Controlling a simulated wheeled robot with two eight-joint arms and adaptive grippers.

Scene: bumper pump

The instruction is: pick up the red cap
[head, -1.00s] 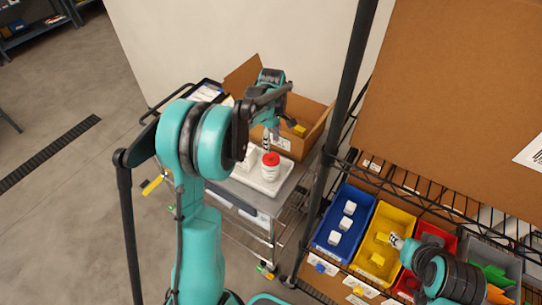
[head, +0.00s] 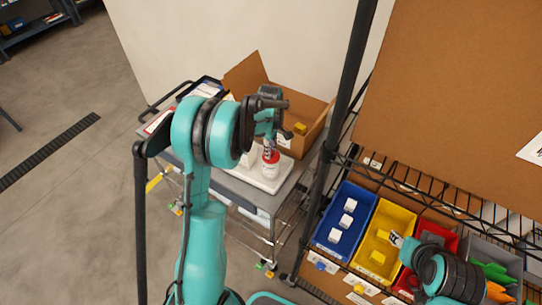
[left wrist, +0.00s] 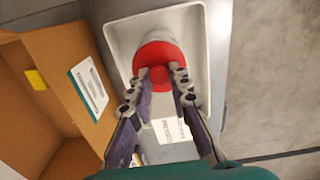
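The red cap (head: 270,157) sits on a white bottle (head: 270,171), which stands upright in a white tray (head: 262,184) on the grey cart. My left gripper (head: 268,146) reaches down onto the cap from above. In the left wrist view, the round red cap (left wrist: 159,55) has a small raised knob, and the fingertips of my left gripper (left wrist: 165,76) flank this knob closely. I cannot tell whether they press on it. The bottle is mostly hidden under the cap there. My right gripper (head: 396,240) is over the yellow bin; its fingers are too small to read.
An open cardboard box (head: 312,118) with a yellow item stands behind the tray. A dark shelf post (head: 345,100) rises to the right. Blue (head: 338,240) and yellow (head: 372,262) bins hold small blocks.

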